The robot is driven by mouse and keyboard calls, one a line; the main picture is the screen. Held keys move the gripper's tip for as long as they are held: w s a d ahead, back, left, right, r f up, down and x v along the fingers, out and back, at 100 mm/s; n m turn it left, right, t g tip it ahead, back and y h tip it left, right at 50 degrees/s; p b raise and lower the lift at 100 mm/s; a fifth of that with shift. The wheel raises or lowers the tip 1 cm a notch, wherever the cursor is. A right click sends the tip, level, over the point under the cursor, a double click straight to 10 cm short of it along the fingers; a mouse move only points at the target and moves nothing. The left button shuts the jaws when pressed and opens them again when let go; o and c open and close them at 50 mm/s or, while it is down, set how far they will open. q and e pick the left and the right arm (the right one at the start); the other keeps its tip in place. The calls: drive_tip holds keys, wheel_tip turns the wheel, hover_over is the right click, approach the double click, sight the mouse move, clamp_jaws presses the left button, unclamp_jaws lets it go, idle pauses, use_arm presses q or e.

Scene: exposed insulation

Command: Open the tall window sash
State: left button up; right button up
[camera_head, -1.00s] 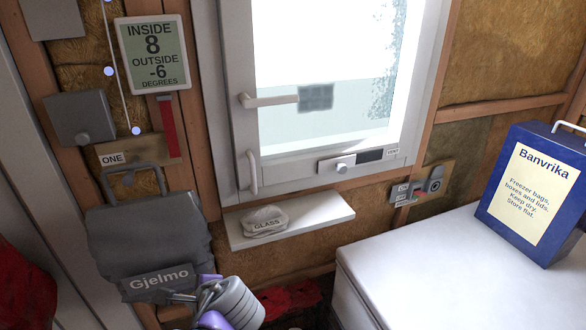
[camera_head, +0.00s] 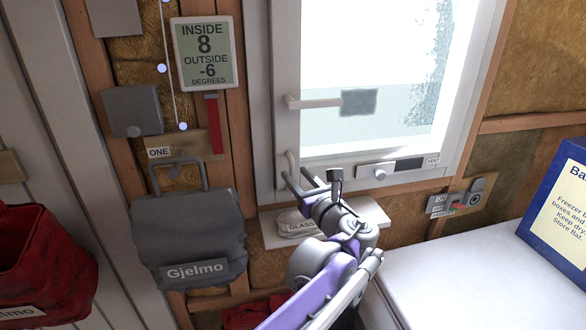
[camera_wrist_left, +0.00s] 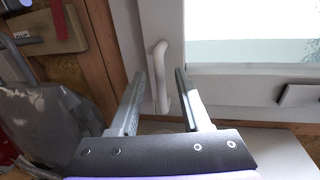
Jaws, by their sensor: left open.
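The tall window sash (camera_head: 287,60) has a white frame around a bright pane and looks shut. A horizontal lever handle (camera_head: 312,103) is on its left stile. A white upright pull handle (camera_head: 291,160) is lower on that stile; it also shows in the left wrist view (camera_wrist_left: 158,75). My left gripper (camera_head: 296,172) is open and empty in front of the pull handle. In the left wrist view its fingers (camera_wrist_left: 160,76) stand either side of the handle; whether they reach around it I cannot tell. My right gripper is not in view.
A small sill (camera_head: 374,211) under the window holds a pale item labelled GLASS (camera_head: 294,222). A grey Gjelmo bag (camera_head: 190,235) hangs at left, a red bag (camera_head: 40,265) farther left. A white chest top (camera_head: 460,255) with a blue box (camera_head: 555,200) is at right.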

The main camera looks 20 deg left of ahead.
sight(293, 171)
use_arm(q)
drive_tip(key=shift+x, duration=1.7)
clamp_jaws()
